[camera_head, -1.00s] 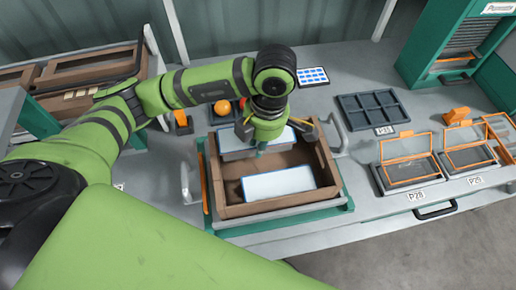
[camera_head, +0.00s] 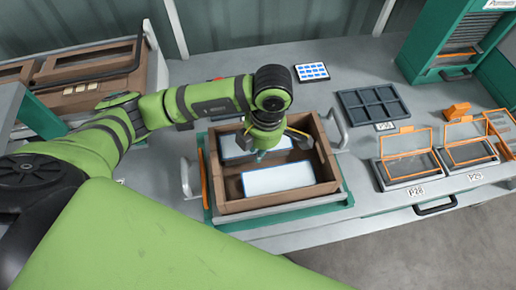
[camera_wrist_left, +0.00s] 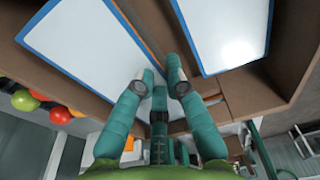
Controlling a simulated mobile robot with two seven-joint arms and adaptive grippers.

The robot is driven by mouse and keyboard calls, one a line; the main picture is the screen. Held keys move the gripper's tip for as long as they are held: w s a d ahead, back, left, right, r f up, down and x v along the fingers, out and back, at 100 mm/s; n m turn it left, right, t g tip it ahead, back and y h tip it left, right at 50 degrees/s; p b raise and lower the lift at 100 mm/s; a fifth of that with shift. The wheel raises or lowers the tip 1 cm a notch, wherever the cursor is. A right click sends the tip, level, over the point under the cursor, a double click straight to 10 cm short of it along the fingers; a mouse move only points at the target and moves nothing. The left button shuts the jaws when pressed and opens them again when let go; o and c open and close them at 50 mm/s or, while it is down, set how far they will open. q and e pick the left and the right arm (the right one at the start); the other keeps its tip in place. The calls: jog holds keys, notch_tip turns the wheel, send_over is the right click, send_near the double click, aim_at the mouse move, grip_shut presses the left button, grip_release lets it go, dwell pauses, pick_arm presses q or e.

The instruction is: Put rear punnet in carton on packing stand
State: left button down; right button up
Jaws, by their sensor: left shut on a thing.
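The rear punnet (camera_head: 238,147), with a white blue-edged top, is inside the brown carton (camera_head: 325,160) on the packing stand (camera_head: 345,200). Its top is about level with that of the front punnet (camera_head: 278,180). My left gripper (camera_head: 262,153) reaches down into the carton and is shut on the rear punnet's front edge. In the left wrist view the fingers (camera_wrist_left: 160,70) straddle that edge of the rear punnet (camera_wrist_left: 90,45), with the front punnet (camera_wrist_left: 228,30) to the right. The gripper hides part of the rear punnet; its contact with the carton floor is hidden. My right gripper is out of view.
A dark divided tray (camera_head: 372,105) and a tablet (camera_head: 311,72) lie on the bench behind and to the right. Orange-framed open-lidded punnets (camera_head: 405,165) stand at the right. Metal handles rise beside the carton. Round red and green fruit (camera_wrist_left: 25,100) shows behind the carton.

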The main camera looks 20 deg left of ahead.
pick_arm(q)
jog(key=shift+f, duration=0.2)
jog(key=c, duration=1.3)
grip_release()
jog(key=shift+r, duration=0.1)
jog(key=shift+r+p, duration=0.7)
jog(key=shift+p, duration=0.1)
notch_tip(320, 180, up, 12)
jog(key=d+b, duration=0.1)
jog(key=shift+w+d+f+b, duration=0.15)
jog(key=shift+w+f+b, duration=0.05)
jog(key=shift+w+b, duration=0.15)
